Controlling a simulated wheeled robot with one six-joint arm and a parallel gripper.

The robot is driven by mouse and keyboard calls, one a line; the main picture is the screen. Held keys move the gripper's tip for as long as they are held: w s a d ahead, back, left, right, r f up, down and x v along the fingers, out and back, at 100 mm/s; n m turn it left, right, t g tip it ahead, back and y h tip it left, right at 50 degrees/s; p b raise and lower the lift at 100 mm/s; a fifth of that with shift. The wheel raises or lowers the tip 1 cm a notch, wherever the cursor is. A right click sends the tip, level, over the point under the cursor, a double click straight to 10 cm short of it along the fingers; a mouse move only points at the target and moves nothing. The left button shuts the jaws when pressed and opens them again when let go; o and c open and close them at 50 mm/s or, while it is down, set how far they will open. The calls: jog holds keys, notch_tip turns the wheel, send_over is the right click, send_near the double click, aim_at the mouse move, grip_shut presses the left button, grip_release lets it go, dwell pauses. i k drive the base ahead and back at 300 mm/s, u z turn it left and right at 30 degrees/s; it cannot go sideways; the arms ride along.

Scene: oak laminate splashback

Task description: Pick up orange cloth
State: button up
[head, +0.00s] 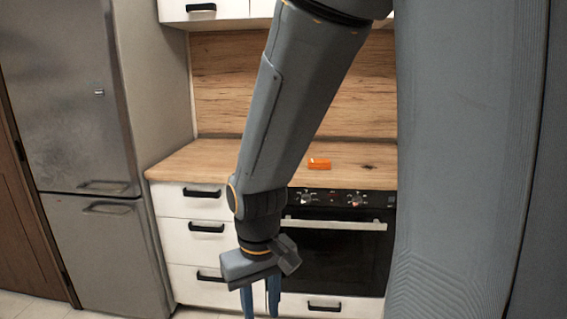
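The orange cloth (319,164) is a small, bright orange, block-like shape lying on the wooden countertop (190,163), above the oven. My gripper (261,306) hangs low in front of the drawers and oven, well below the counter and apart from the cloth. Its two blue fingers point down with a gap between them. Nothing shows between them, but the fingertips run to the bottom edge of the picture.
An oven (330,250) with knobs and a handle sits under the counter. White drawers (188,235) with black handles stand left of it. A steel fridge (75,120) is at the left. Upper cabinets (225,10) hang above the wooden splashback (225,90). The counter around the cloth looks clear.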

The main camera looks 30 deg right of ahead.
aim_at(313, 164)
jog(key=u, duration=0.2)
jog(key=i, duration=0.8)
jog(key=z, duration=0.65)
jog(key=i, duration=0.55)
jog(key=z, duration=0.65)
